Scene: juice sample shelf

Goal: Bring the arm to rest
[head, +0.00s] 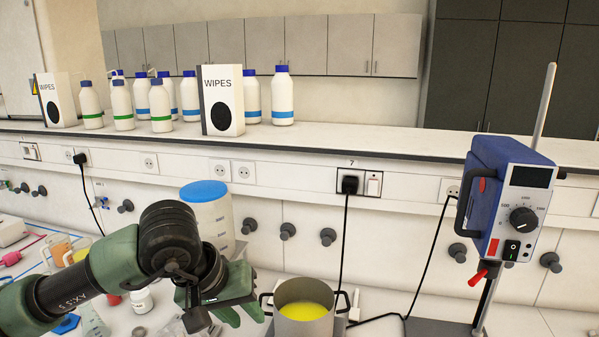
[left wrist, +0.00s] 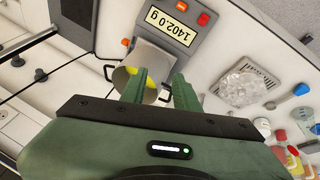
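My left gripper (head: 238,314) is low in the middle of the head view, left of the pot. In the left wrist view its two green fingers (left wrist: 160,86) are apart, with nothing held between them. A metal pot (head: 290,328) with yellow liquid stands to its right. The pot (left wrist: 155,57) also shows beyond the fingers in the left wrist view. My left arm comes in from the left, bent at a dark joint. My right gripper is in neither view.
A scale display (left wrist: 170,18) reads 1402.0 g beside the pot. A blue stirrer head (head: 508,190) on a rod stands at right. A blue-lidded container (head: 211,222) stands behind my arm. Bottles (head: 283,98) and wipes boxes (head: 222,102) line the shelf.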

